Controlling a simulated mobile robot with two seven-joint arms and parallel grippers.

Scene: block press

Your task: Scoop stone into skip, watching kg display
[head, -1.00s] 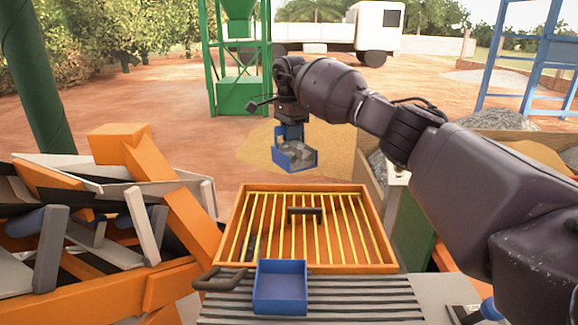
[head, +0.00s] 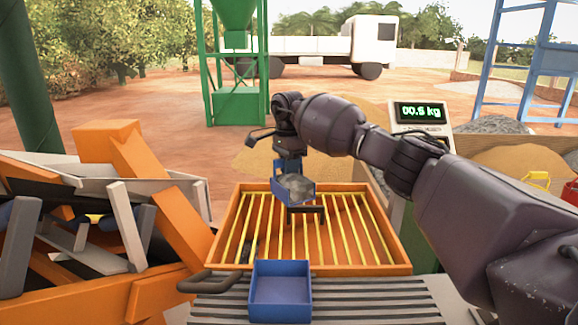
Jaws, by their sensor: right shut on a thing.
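My right gripper (head: 289,160) is shut on a blue scoop (head: 303,199) and holds it over the far part of an orange skip-like tray (head: 400,269) with yellow bars. Grey stone (head: 296,184) lies in the scoop, which looks roughly level. The exact height of the scoop above the bars is hard to tell. A dark handle-like bar (head: 306,209) shows just below the scoop. The kg display (head: 420,112) on a pale stand reads 00.5 kg in green. My left gripper is not in view.
An empty blue open box (head: 281,290) stands on the ribbed grey surface (head: 380,300) in front. Orange and grey machinery (head: 110,240) crowds the left. A sand heap (head: 255,158) lies behind the tray. Yellow and red items (head: 563,190) are at the far right.

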